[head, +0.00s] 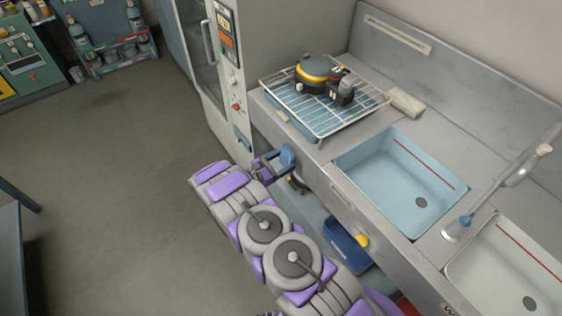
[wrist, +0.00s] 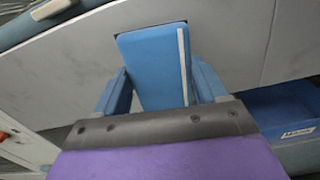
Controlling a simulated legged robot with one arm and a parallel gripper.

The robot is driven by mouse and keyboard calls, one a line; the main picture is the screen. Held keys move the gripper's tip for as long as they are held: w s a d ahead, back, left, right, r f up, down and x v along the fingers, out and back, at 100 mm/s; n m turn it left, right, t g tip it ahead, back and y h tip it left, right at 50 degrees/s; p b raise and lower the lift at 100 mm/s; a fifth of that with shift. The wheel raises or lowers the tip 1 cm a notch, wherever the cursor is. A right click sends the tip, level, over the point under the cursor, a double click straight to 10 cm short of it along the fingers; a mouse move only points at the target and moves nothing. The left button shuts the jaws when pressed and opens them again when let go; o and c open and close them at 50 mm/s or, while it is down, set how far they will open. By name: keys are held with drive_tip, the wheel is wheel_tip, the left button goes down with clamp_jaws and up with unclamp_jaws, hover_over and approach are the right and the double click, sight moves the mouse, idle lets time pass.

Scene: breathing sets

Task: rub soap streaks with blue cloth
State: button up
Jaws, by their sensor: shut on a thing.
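My gripper (head: 276,163) is low in front of the sink unit, by the corner next to the tall cabinet. In the wrist view its two blue fingers stand on either side of the blue cloth (wrist: 152,70), a flat folded pad with a white stripe near its right edge. The gripper is shut on the cloth, which also shows as a small blue patch in the head view (head: 288,156). Beyond the cloth is a grey panel (wrist: 240,45); I cannot tell whether the cloth touches it. I cannot make out soap streaks in either view.
A wire rack (head: 345,118) with a yellow-and-black breathing set (head: 318,72) is on the counter. A blue basin (head: 385,180) and a white basin (head: 490,275) lie to the right. A blue crate (head: 345,245) is beneath the counter. The floor at left is clear.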

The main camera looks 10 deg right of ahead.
sight(300, 162)
drive_tip(key=shift+w+d, duration=0.25)
drive_tip(key=shift+d, duration=0.4)
drive_tip(key=shift+s+d+p, duration=0.35)
drive_tip(key=shift+s+p, duration=0.1)
drive_tip(key=shift+s, duration=0.5)
drive_tip(key=shift+s+d+p, duration=0.3)
drive_tip(key=shift+s+p, duration=0.15)
drive_tip(key=shift+s, duration=0.45)
drive_tip(key=shift+d, duration=0.15)
drive_tip(key=shift+w+a+b, duration=0.2)
drive_tip(key=shift+w+a, duration=0.05)
drive_tip(key=shift+w, duration=0.4)
drive_tip(key=shift+w+a+b, duration=0.2)
drive_tip(key=shift+w+b, duration=0.05)
drive_tip(key=shift+w, duration=0.35)
drive_tip(key=shift+w+a+b, duration=0.2)
drive_tip(key=shift+w+a, duration=0.05)
drive_tip(key=shift+w, duration=0.4)
drive_tip(key=shift+v, duration=3)
